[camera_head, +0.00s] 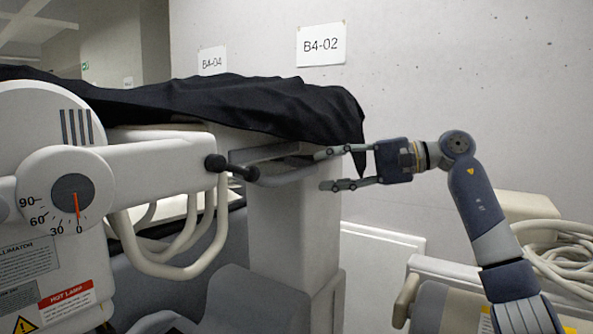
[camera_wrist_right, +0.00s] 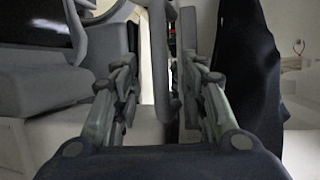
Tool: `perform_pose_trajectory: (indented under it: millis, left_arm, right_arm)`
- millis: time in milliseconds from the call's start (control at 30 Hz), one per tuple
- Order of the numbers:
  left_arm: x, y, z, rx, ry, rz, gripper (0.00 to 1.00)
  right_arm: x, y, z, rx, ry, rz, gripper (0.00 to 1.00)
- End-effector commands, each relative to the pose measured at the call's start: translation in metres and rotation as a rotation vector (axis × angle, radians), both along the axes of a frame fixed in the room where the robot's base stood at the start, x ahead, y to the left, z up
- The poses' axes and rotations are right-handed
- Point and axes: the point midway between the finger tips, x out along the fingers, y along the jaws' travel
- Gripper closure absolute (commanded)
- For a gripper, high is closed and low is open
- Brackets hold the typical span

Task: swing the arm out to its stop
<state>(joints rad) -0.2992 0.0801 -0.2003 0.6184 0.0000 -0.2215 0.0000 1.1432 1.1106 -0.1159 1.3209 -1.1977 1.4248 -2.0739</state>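A white arm (camera_head: 155,168) reaches right from a round housing on the left in the head view. Its dial (camera_head: 73,192) is marked 0 to 90, and the red pointer is at 0. A short dark handle with a knob (camera_head: 216,162) is at the arm's right end. My right gripper (camera_head: 322,170) points left, open, one finger above the other, to the right of this handle and apart from it. A grey bar (camera_head: 287,178) lies between them; it also shows between the fingers in the right wrist view (camera_wrist_right: 162,55). Contact with it cannot be told. My left gripper is out of view.
A black cover (camera_head: 240,100) drapes just above my right gripper. A pale column (camera_head: 290,230) stands below. White looped tubing (camera_head: 165,268) hangs under the arm. Coiled hose (camera_head: 560,250) and a covered cart are at the right. The wall behind is bare except for signs (camera_head: 321,44).

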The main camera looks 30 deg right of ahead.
Motion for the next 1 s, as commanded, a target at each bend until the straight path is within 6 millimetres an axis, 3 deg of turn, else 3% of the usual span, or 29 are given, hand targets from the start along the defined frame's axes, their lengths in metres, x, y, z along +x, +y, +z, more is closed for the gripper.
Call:
perform_pose_trajectory:
  millis: [100,200,533,767,933,1000]
  left_arm:
    - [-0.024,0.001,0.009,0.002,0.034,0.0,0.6]
    - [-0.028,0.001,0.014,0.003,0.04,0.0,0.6]
    - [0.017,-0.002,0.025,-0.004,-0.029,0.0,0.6]
    - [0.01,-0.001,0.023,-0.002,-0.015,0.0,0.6]
    - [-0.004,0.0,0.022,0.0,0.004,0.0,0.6]
    - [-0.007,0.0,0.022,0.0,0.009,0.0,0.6]
  right_arm:
    - [0.017,0.019,-0.002,0.001,0.003,0.005,0.6]
    - [0.029,0.031,-0.005,0.003,0.002,0.004,0.6]
    - [0.047,0.048,-0.012,0.002,0.001,0.001,0.6]
    - [0.048,0.048,-0.013,0.002,0.001,0.001,0.6]
    - [0.047,0.048,-0.013,0.002,0.001,0.001,0.99]
    - [0.047,0.048,-0.013,0.002,0.001,0.001,1.0]
